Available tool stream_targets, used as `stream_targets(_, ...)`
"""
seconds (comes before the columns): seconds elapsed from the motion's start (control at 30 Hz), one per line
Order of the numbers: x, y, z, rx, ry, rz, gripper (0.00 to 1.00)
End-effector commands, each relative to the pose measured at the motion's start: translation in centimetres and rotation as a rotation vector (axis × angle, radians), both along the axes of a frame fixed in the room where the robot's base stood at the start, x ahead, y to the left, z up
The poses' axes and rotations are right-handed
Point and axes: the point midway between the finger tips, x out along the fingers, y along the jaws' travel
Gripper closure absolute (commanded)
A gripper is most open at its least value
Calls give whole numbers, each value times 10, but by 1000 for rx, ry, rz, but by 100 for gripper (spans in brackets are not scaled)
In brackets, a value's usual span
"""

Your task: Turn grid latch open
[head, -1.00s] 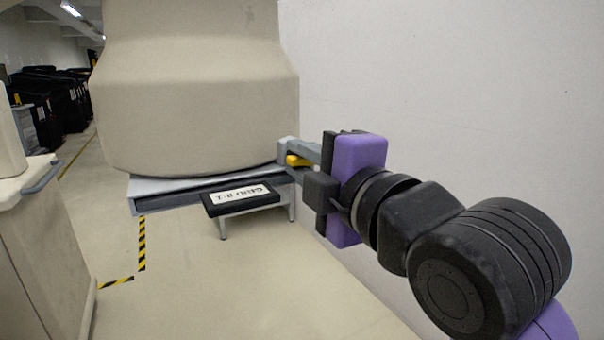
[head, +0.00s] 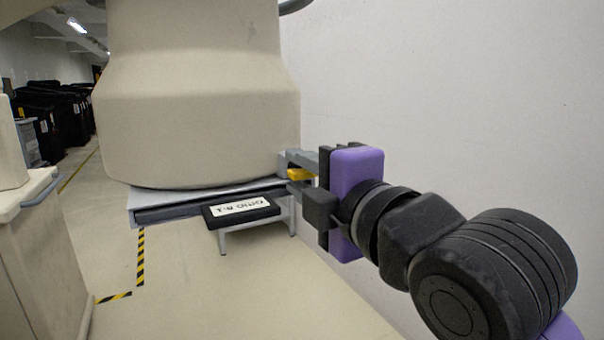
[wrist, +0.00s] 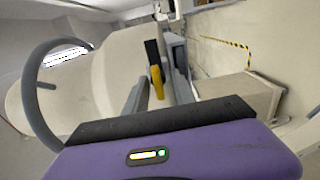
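The grid latch, a small yellow handle (head: 298,174), sits low at the right edge of the large beige covered unit, near the white wall. It also shows in the wrist view as a yellow lever (wrist: 157,82) beside a dark upright plate. My gripper (head: 294,172) reaches it from the right, with one grey finger above and one below it. In the wrist view the latch lies between the two fingers of my gripper (wrist: 158,92), with gaps apparent at its sides. The fingers look open around it; contact is not clear.
The beige covered unit (head: 200,120) stands over a grey base ledge (head: 160,210). A low black-topped stool (head: 242,210) stands under its front edge. The white wall (head: 450,100) is close on the right. A beige cart (head: 35,265) stands at the left, with open floor between.

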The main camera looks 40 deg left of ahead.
Motion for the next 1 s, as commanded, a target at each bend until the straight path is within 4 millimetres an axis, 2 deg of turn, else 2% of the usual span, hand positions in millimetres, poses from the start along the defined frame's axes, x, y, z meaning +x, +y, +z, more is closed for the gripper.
stream_targets(0.23, -3, -11, 0, 2, -1, -3, 69)
stream_targets(0.63, -26, -65, 0, 1, 0, -1, 69)
stream_targets(1.0, -30, -72, 0, 0, 0, 0, 69)
